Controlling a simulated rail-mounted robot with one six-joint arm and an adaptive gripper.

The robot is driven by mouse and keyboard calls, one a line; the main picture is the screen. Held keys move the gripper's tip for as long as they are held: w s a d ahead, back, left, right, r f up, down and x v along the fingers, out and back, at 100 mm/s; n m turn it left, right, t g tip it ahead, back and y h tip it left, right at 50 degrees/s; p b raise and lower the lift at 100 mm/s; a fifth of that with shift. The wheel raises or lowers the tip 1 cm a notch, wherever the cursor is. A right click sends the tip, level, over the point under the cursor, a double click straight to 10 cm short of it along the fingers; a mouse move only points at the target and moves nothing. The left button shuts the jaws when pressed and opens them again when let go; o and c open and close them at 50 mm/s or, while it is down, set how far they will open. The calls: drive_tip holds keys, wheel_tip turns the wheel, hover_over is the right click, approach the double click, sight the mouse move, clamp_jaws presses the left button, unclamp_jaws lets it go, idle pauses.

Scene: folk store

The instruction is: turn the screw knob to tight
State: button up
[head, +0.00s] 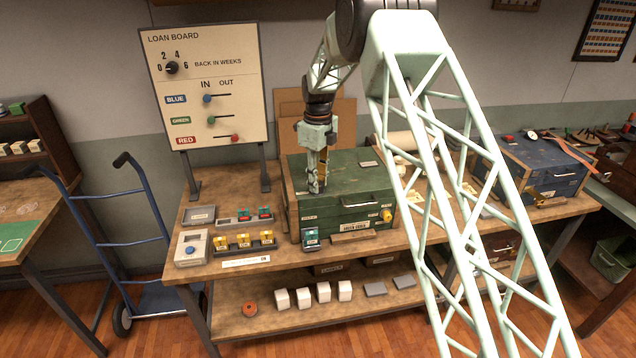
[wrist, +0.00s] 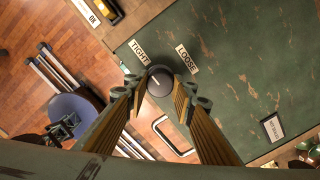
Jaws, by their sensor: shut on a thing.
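The dark round screw knob (wrist: 160,79) sits near the edge of the green chest's top in the wrist view. A TIGHT label (wrist: 139,51) lies up and left of it, and a LOOSE label (wrist: 187,59) up and right. The knob has a small pale mark; I cannot tell surely which label it faces. My gripper (wrist: 161,89) is shut on the knob, one finger on each side. In the head view my gripper (head: 317,188) points down onto the front left of the green chest (head: 352,191) and hides the knob.
The chest stands on a wooden table (head: 290,262) with small coloured blocks and a grey box (head: 191,248) at left. The loan board (head: 205,90) stands behind left. A blue chest (head: 545,170) is at right. A hand truck (head: 150,215) stands at left.

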idle(0.3)
drive_tip(key=o, duration=0.8)
drive_tip(key=shift+o, duration=0.2)
drive_tip(key=shift+r, duration=0.2)
wheel_tip(320, 180, up, 12)
drive_tip(key=shift+f, duration=0.15)
idle(0.3)
